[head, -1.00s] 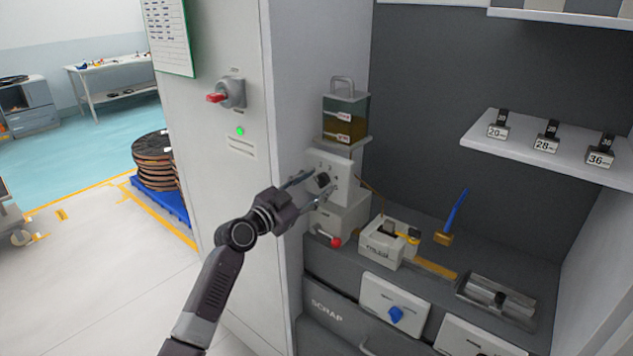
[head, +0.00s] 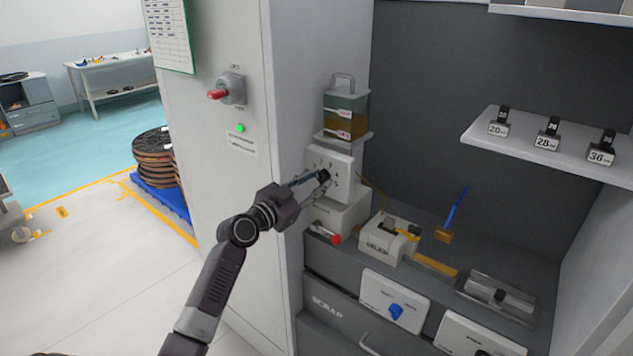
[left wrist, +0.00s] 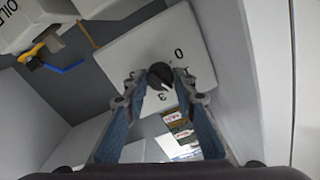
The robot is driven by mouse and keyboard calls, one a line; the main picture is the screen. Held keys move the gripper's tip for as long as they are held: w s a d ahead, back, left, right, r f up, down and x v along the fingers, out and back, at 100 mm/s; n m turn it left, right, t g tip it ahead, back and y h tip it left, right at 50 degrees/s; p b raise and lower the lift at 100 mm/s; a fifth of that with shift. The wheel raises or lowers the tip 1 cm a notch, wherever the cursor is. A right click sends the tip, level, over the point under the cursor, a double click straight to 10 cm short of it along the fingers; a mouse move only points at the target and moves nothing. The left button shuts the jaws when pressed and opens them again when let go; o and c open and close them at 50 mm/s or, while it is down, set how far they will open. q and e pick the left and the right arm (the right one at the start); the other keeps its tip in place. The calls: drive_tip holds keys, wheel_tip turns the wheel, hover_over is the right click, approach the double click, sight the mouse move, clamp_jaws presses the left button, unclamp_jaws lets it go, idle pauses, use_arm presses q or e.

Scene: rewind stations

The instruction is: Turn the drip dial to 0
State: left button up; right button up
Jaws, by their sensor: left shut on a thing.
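The drip dial is a small black knob (head: 324,176) on a white panel (head: 343,160) with printed marks, under an oil reservoir (head: 345,110). The knob also shows in the left wrist view (left wrist: 160,75), with a 0 at its upper right and a 3 below it. A pale mark on the knob seems to face down toward the 3. My left gripper (head: 318,181) is shut on the dial; in the left wrist view its fingertips (left wrist: 160,88) are at both sides of the knob's lower part. My right gripper is not in view.
A red-ended part (head: 335,238) juts out below the panel. A small pale device (head: 390,240) stands on the bench to the right, with a brush (head: 452,220) behind it. The cabinet side wall (head: 235,170) is close on the left. A shelf (head: 540,140) holds labelled blocks.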

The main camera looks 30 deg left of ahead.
use_arm(q)
drive_tip(key=n, duration=0.7)
drive_tip(key=shift+n, duration=0.4)
drive_tip(key=n+p, duration=0.1)
drive_tip(key=n, duration=0.4)
drive_tip(key=shift+r, duration=0.1)
drive_tip(key=n+p, duration=0.1)
drive_tip(key=n, duration=0.3)
drive_tip(key=shift+n+p, duration=0.3)
drive_tip(key=shift+p, duration=0.05)
drive_tip(key=shift+n, duration=0.3)
drive_tip(key=o, duration=1.2)
drive_tip(key=shift+c, duration=0.2)
